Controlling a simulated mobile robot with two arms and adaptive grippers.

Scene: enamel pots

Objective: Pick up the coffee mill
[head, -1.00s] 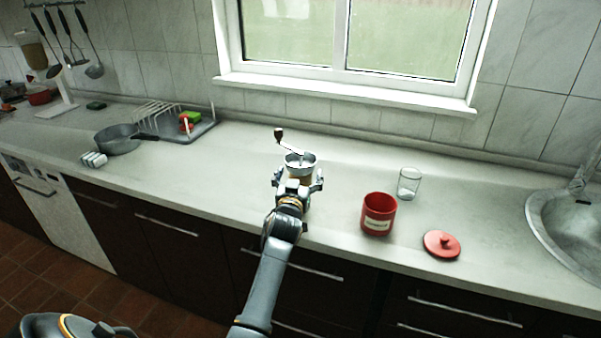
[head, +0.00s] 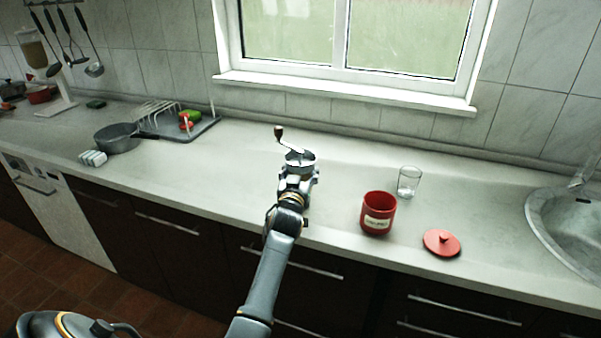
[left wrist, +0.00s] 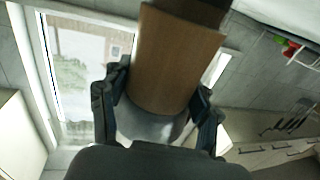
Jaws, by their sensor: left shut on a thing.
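The coffee mill (head: 299,159) stands on the counter in the middle of the head view, with a metal top and a crank with a dark knob pointing to the upper left. My left gripper (head: 298,178) is shut on it from the front, hiding most of its lower body. In the left wrist view the mill's brown wooden body (left wrist: 175,60) and grey metal part (left wrist: 150,122) fill the middle, and the fingers of my left gripper (left wrist: 158,112) press on either side of the grey part. My right gripper is not in view.
A red canister (head: 377,214), a clear glass (head: 409,182) and a red lid (head: 441,243) are to the right, before the sink (head: 570,228). A grey pan (head: 118,139) and a dish rack (head: 185,131) are to the left. The counter beside the mill is clear.

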